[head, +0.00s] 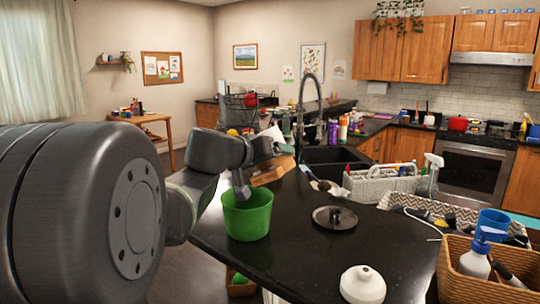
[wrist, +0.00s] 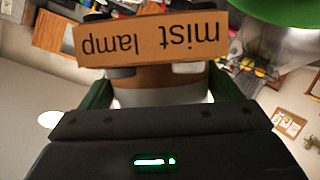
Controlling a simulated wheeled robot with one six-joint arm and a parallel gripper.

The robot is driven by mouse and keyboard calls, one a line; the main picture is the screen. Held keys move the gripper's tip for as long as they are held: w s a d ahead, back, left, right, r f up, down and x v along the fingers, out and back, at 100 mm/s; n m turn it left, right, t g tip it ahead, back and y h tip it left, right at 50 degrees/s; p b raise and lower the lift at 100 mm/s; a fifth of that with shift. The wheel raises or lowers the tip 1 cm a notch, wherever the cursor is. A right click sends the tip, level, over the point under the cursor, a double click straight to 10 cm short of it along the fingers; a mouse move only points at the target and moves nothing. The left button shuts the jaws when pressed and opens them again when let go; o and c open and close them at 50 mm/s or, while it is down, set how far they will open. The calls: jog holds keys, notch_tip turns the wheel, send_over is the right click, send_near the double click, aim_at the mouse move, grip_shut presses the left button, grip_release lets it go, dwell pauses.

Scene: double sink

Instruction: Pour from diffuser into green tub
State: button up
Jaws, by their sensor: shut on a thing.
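The green tub (head: 247,222) stands upright near the left edge of the black counter. My gripper (head: 268,147) is above and slightly right of it, shut on the diffuser. In the wrist view my gripper (wrist: 165,92) has its fingers on either side of the diffuser (wrist: 160,98), which has a white body and a brown band. A brown "mist lamp" label (wrist: 150,40) appears upside down beyond it. Part of the green tub (wrist: 290,8) fills the upper right corner there. A pale grey shape shows at the tub's mouth; I cannot tell what it is.
A white domed piece with a nozzle (head: 362,286) and a dark round lid (head: 334,218) lie on the counter (head: 300,250). A wicker basket (head: 455,270) with bottles is at right. The counter's middle is clear.

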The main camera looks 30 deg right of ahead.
jog(key=shift+s+f+n+h+b, duration=0.15)
jog(key=shift+f+n+h+b, duration=0.25)
jog(key=shift+f, duration=0.85)
jog(key=shift+s+d+f+n+g+p, duration=0.15)
jog(key=shift+f+n+g+p, duration=0.25)
jog(key=shift+f+n, duration=0.4)
jog(key=shift+f+n+h+p, duration=0.5)
jog(key=shift+n+h+p, duration=0.15)
jog(key=shift+p, duration=0.4)
jog(key=shift+g, duration=0.3)
jog(key=shift+w+f+n+h+p, duration=0.25)
jog(key=shift+n+p, duration=0.35)
jog(key=shift+p, duration=0.65)
jog(key=shift+s+f+n+h+p, duration=0.1)
jog(key=shift+n+h+p, duration=0.35)
jog(key=shift+p, duration=0.75)
jog(key=shift+f+b, duration=0.15)
jog(key=shift+b, duration=0.15)
jog(key=shift+w+n+b, duration=0.1)
jog(key=shift+n+b, duration=0.3)
jog(key=shift+b, duration=0.1)
jog(key=shift+w+a+f+n+b, duration=0.15)
jog(key=shift+n+b, duration=0.25)
jog(key=shift+b, duration=0.4)
